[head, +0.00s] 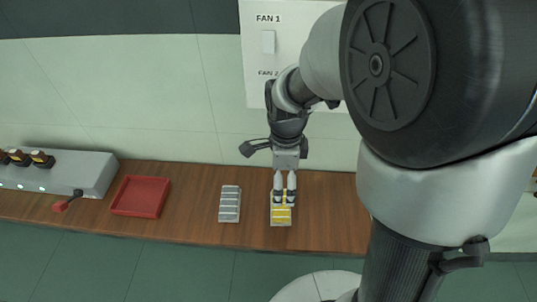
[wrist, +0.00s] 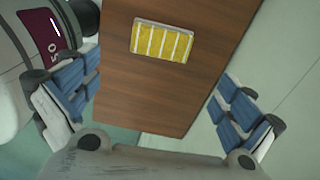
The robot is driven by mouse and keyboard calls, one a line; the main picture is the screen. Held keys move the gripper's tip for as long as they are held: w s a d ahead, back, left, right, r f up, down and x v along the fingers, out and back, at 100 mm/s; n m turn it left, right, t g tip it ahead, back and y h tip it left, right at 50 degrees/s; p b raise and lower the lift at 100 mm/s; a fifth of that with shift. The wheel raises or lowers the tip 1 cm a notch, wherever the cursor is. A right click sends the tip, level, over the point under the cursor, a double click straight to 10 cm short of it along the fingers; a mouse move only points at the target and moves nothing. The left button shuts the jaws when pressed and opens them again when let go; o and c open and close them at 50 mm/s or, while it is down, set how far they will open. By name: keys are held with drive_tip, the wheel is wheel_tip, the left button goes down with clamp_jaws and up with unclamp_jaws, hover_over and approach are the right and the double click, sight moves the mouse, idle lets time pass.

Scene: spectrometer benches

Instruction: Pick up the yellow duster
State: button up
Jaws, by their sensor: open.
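The yellow duster (head: 281,214) lies on the wooden bench, a small yellow block with pale stripes and a pale rim. In the wrist view the duster (wrist: 162,43) lies at the top middle, with bare wood around it. My gripper (head: 285,196) points down over the duster's far end in the head view and hides part of it. In the wrist view its blue-padded fingers are wide apart at left and right, with nothing between them. I cannot tell the exact height of the fingertips above the duster.
A grey striped block (head: 230,204) lies just left of the duster. A red tray (head: 140,196) is farther left, beside a grey instrument box (head: 75,173) with a red-ended lever. A wall panel (head: 268,60) with fan labels is behind. The wooden bench (head: 335,215) is clear to the right.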

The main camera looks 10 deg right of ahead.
wheel_tip(320, 180, down, 13)
drive_tip(key=b, duration=0.5)
drive_tip(key=shift+w+f, duration=0.1)
drive_tip(key=shift+f, duration=0.05)
drive_tip(key=c, duration=0.9)
wheel_tip(320, 180, up, 20)
drive_tip(key=p, duration=0.7)
